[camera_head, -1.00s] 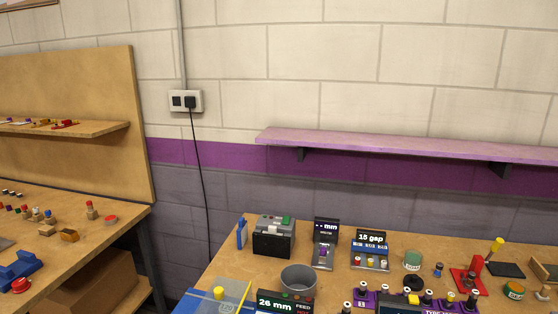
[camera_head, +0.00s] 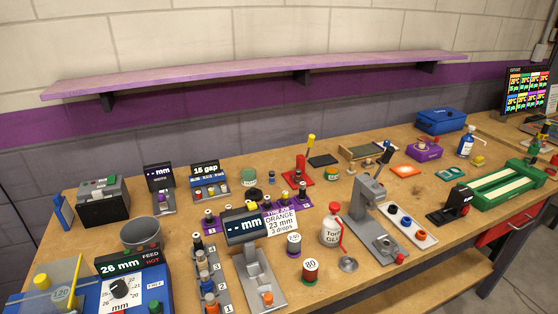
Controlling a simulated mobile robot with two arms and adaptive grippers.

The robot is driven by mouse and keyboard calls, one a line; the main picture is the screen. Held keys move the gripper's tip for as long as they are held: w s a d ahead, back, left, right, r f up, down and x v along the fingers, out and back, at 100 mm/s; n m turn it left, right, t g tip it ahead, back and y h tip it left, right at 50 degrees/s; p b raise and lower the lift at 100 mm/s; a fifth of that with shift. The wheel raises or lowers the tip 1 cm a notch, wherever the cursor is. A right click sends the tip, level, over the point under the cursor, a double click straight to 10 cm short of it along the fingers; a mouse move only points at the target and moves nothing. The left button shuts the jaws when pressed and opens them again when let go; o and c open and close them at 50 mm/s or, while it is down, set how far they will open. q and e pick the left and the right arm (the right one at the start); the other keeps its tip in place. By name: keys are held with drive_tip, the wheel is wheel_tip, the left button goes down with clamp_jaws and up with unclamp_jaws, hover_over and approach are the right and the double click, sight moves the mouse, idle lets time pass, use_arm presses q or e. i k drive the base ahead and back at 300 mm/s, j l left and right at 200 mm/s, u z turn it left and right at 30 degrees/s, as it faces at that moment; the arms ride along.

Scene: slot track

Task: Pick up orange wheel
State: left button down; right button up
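Small orange round pieces show at the front of the bench, and I cannot tell for sure which is the wheel. One orange piece (camera_head: 268,298) sits on the front of a grey gauge stand (camera_head: 262,272) with a "-- mm" display. A white card (camera_head: 281,221) reads "ORANGE 23 mm 3 drops". Neither of my grippers is in view.
A grey cup (camera_head: 141,234) and a "26 mm" heater box (camera_head: 130,284) stand at the left. A white tray (camera_head: 422,239) of coloured round pieces, a glue bottle (camera_head: 331,226) and a grey press (camera_head: 372,210) stand right of centre. A purple shelf (camera_head: 250,72) hangs behind.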

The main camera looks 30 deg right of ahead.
sight(298, 172)
drive_tip(key=z, duration=1.1)
